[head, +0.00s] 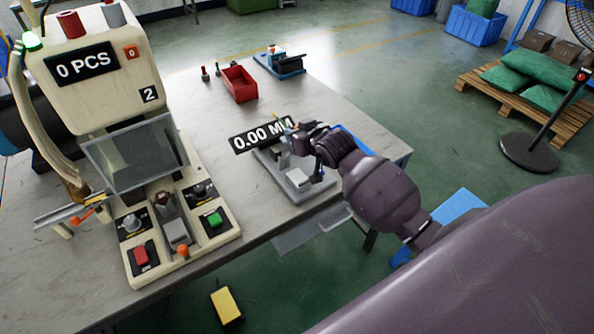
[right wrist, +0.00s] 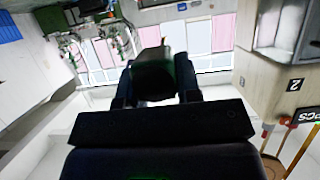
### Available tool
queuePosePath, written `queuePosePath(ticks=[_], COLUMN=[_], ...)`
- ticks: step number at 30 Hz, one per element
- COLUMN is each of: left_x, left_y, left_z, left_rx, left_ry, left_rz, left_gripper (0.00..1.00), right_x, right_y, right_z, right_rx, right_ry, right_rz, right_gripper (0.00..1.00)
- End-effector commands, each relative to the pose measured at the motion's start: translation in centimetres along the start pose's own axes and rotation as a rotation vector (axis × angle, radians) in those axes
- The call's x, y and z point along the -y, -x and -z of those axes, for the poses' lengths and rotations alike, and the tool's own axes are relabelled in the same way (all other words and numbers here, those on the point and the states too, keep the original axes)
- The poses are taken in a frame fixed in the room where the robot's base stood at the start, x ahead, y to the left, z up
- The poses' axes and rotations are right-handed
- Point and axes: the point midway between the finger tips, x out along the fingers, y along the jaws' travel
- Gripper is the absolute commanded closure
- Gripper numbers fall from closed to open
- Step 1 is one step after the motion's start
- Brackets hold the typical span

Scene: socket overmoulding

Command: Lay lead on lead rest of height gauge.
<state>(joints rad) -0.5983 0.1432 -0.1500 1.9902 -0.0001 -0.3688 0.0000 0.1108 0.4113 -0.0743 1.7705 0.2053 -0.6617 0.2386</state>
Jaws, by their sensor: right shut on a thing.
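The height gauge (head: 298,180) stands near the table's front right edge, a grey base with pale blocks and a "0.00 MM" display (head: 262,134). My right gripper (head: 294,128) is above the gauge, beside the display, and partly hides the gauge. It is shut on the lead, which shows in the right wrist view as a dark block (right wrist: 155,75) between the two fingers. A small light tip sticks out beyond the fingers in the head view. I cannot clearly make out the lead rest. My left gripper is not in view.
A cream machine (head: 100,75) with a "0 PCS" display and buttons stands left of the gauge. A red bin (head: 240,84) and a blue fixture (head: 280,63) are farther back. The tabletop between the bin and gauge is mostly clear.

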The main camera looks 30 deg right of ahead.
Motion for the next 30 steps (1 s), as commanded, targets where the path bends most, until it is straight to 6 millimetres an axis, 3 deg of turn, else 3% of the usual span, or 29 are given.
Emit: queuePosePath(ticks=[6, 12, 30], left_x=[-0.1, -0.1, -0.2], left_y=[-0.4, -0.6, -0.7], left_z=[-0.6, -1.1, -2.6], left_rx=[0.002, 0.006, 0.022], left_ry=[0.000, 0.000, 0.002], left_rz=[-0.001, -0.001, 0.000], left_gripper=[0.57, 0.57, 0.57], right_x=[0.1, 0.0, 0.0], right_y=[-1.9, -3.2, -5.2], right_z=[-4.7, -7.7, -12.5], right_rx=[0.003, 0.002, 0.000], right_ry=[-0.001, -0.001, 0.001], right_rz=[0.000, 0.000, 0.000], right_gripper=[0.92, 0.92, 0.92])
